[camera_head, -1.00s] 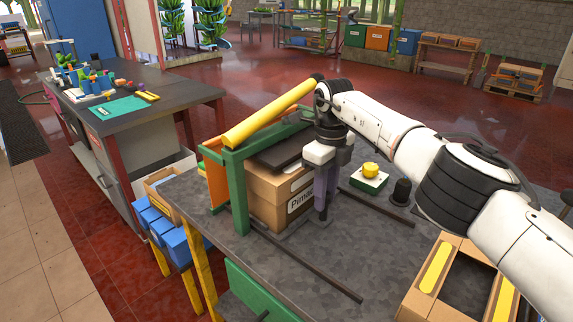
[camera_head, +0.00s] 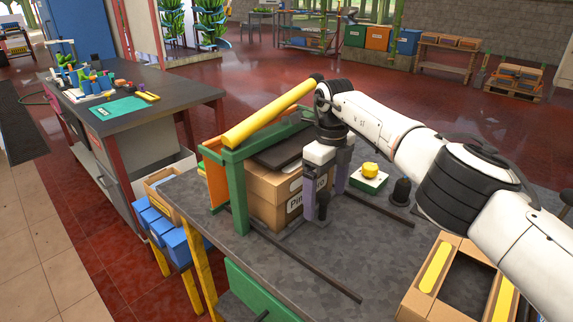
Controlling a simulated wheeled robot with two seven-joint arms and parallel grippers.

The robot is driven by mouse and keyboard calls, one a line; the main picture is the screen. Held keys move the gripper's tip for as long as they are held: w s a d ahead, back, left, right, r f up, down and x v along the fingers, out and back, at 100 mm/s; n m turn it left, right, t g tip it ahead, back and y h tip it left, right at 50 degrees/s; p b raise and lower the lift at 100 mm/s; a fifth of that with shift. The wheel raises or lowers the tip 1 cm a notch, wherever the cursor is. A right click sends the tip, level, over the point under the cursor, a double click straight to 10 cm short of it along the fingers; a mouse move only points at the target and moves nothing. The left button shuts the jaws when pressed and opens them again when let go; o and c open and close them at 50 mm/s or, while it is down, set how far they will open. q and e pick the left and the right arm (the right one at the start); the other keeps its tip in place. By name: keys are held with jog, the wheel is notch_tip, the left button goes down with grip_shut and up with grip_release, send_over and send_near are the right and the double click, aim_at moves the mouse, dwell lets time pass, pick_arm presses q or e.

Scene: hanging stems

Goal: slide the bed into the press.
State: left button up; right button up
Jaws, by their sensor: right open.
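The press is a green frame (camera_head: 238,190) with a yellow bar (camera_head: 270,115) across its top and an orange side panel (camera_head: 216,180). A cardboard box (camera_head: 270,203) with a dark slab (camera_head: 282,153) on top sits inside the frame. The box seems to rest on the bed, a thin grey plate (camera_head: 287,235) mostly hidden under it. A short dark upright handle (camera_head: 323,207) stands at the bed's right end. My right gripper (camera_head: 325,192) is open, its purple fingers apart around or beside the handle. My left gripper is not in view.
Dark rails (camera_head: 320,276) and (camera_head: 382,209) run along the grey table (camera_head: 365,245). A yellow button on a green base (camera_head: 369,176) and a black knob (camera_head: 401,192) stand to the right. An open carton (camera_head: 465,285) is at front right. Blue bins (camera_head: 180,245) are left, beyond the table edge.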

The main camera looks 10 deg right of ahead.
jog(key=shift+r, duration=0.1)
notch_tip(320, 180, up, 3)
jog(key=p, duration=0.2)
jog(key=shift+p, duration=0.35)
notch_tip(320, 180, up, 2)
jog(key=shift+r+p, duration=0.25)
jog(key=shift+p, duration=0.3)
jog(key=shift+r, duration=1.15)
